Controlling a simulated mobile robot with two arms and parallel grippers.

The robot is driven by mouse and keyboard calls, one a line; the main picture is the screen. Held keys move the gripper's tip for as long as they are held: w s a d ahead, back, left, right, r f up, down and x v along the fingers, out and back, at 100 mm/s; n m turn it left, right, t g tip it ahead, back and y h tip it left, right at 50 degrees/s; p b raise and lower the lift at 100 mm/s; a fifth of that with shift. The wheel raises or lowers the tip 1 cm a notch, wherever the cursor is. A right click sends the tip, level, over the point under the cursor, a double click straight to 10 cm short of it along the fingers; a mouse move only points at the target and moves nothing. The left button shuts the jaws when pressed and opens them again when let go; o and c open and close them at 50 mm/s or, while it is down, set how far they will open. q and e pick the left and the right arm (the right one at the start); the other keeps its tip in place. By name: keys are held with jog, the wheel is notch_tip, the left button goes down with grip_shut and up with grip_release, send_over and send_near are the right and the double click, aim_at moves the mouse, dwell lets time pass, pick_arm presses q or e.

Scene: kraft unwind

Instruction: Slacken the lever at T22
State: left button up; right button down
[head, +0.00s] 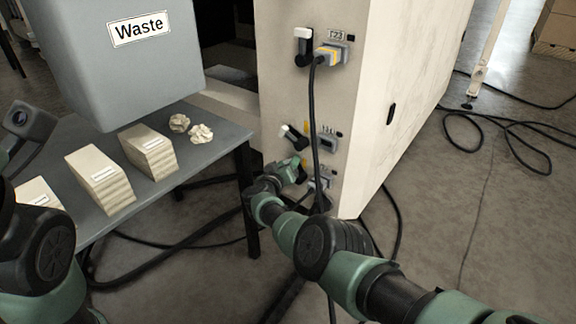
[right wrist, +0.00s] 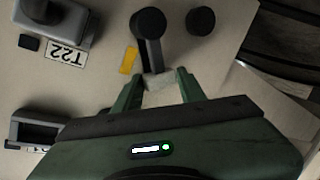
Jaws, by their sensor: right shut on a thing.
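The lever at T22 is a black handle (right wrist: 150,45) with a pale tip (right wrist: 158,80), on the pale cabinet (head: 385,80). Its label T22 (right wrist: 67,52) shows upside down in the right wrist view, with a yellow mark (right wrist: 128,60) beside the handle. My right gripper (right wrist: 158,88) is shut on the lever's pale tip, one finger at each side. In the head view the right gripper (head: 299,168) is at the lowest lever, which it mostly hides. My left arm is at the lower left; its gripper fingers do not show.
Above are another white-tipped lever (head: 296,137) and the T23 lever (head: 303,47) with its plug (head: 331,54). A black cable (head: 313,110) hangs close by my right gripper. A table (head: 215,128) with cardboard blocks and a Waste bin (head: 125,65) stand left.

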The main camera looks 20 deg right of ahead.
dwell(0.5)
jog(key=c, duration=1.2)
grip_release()
jog(key=shift+o, duration=0.2)
jog(key=shift+s+p, duration=0.1)
jog(key=shift+p, duration=0.2)
